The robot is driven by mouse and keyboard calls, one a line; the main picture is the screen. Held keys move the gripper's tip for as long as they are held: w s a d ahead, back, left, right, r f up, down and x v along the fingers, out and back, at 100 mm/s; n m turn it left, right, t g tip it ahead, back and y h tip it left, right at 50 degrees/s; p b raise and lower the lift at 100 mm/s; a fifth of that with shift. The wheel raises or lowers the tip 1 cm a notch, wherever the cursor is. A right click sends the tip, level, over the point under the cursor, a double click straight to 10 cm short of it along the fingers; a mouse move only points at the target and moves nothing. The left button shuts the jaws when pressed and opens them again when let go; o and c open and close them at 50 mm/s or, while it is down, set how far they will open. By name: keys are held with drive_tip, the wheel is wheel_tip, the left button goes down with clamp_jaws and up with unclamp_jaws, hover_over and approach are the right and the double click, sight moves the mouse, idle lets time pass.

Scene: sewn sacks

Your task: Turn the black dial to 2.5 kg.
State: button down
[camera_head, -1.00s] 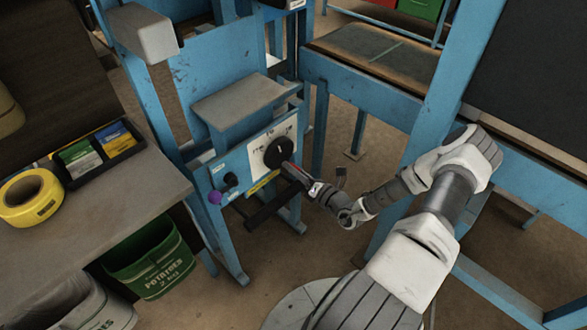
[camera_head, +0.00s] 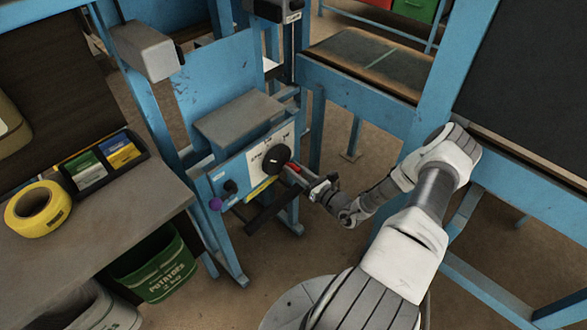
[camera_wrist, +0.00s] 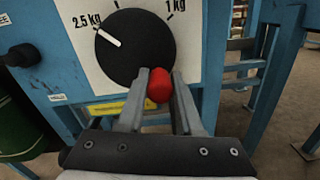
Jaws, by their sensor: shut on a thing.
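The black dial (camera_wrist: 138,50) is on a white scale plate on the blue machine. Its white pointer line points up and left, towards the printed "2.5 kg" label (camera_wrist: 86,20). The "1 kg" label is at the upper right. In the head view the dial (camera_head: 276,157) sits just left of my gripper (camera_head: 293,168). In the wrist view my gripper (camera_wrist: 158,78) has its two fingers at the dial's lower right edge, shut on a red knob (camera_wrist: 158,87) between them. Whether the knob is joined to the dial is hidden.
A bench with yellow tape (camera_head: 38,208) stands left. A green potato sack (camera_head: 155,265) is below.

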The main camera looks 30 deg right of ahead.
drive_tip(key=shift+d+r+n, duration=0.15)
drive_tip(key=shift+r+n, duration=0.15)
drive_tip(key=shift+n, duration=0.5)
drive_tip(key=shift+w+p, duration=0.1)
drive_tip(key=shift+p, duration=0.2)
drive_tip(key=c, duration=0.6)
unclamp_jaws()
drive_tip(key=p+v, duration=0.2)
drive_tip(key=v, duration=1.5)
drive_tip(key=shift+s, duration=0.25)
drive_tip(key=shift+d, duration=0.15)
